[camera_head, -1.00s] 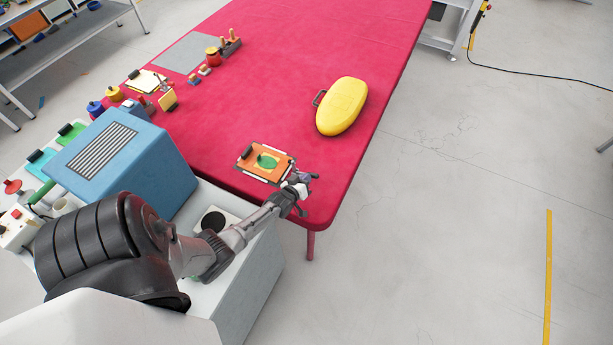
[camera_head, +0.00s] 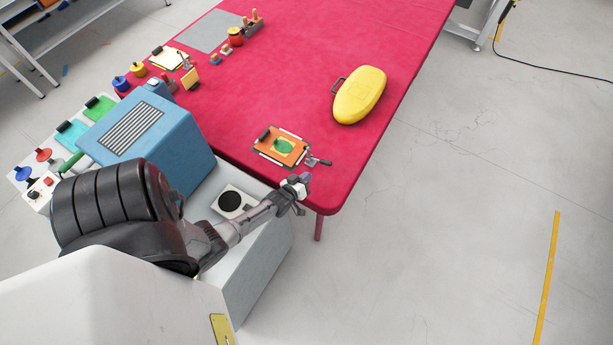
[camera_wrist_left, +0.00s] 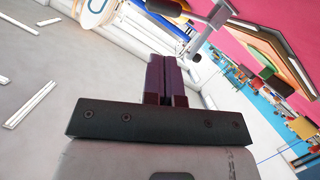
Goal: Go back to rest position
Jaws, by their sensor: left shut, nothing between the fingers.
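My left gripper (camera_head: 301,186) is at the near edge of the red table (camera_head: 300,60), just below the orange plate with the green patch (camera_head: 283,146). It is apart from the plate. In the left wrist view its dark fingers (camera_wrist_left: 166,78) are pressed together with nothing between them. My right gripper is in neither view.
Small parts sit at the table's left side. The floor to the right is open.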

